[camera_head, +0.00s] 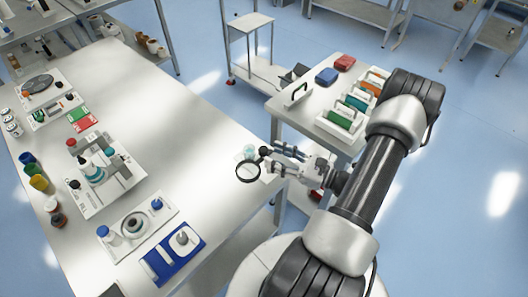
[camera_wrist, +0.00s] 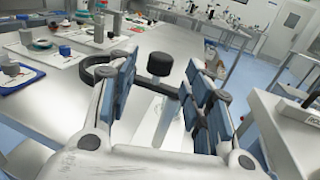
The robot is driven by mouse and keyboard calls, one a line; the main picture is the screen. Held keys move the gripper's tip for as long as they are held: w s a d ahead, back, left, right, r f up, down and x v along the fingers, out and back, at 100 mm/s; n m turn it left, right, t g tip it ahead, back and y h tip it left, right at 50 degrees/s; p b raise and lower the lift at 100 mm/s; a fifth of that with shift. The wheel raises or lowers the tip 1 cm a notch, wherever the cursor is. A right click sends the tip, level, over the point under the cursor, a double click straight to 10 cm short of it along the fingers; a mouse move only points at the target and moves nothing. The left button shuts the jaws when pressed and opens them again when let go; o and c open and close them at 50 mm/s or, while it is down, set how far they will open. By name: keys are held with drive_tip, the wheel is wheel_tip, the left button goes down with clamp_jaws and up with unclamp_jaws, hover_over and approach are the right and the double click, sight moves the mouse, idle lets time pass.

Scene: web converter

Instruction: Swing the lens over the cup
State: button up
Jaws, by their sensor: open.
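The lens (camera_head: 248,172) is a round glass in a black ring near the right edge of the long white table. A short dark arm joins it to a post with a black knob (camera_head: 265,151). The small pale teal cup (camera_head: 250,151) stands just behind the ring, which is beside it in the picture. My gripper (camera_head: 276,157) is open at the knob, on the right of the lens. In the wrist view, the knob (camera_wrist: 160,63) and the dark arm show between my open fingers (camera_wrist: 160,85), with the lens ring (camera_wrist: 97,60) on the left. Finger contact is unclear.
A blue tray (camera_head: 172,254) and a white tray (camera_head: 136,228) lie at the table's near end. Stations and colored cups line its left side. A second table (camera_head: 290,103) with green and orange racks stands right. The tabletop left of the lens is clear.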

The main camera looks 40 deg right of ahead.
sight(264, 149)
drive_tip(key=x, duration=0.5)
clamp_jaws()
idle(0.6)
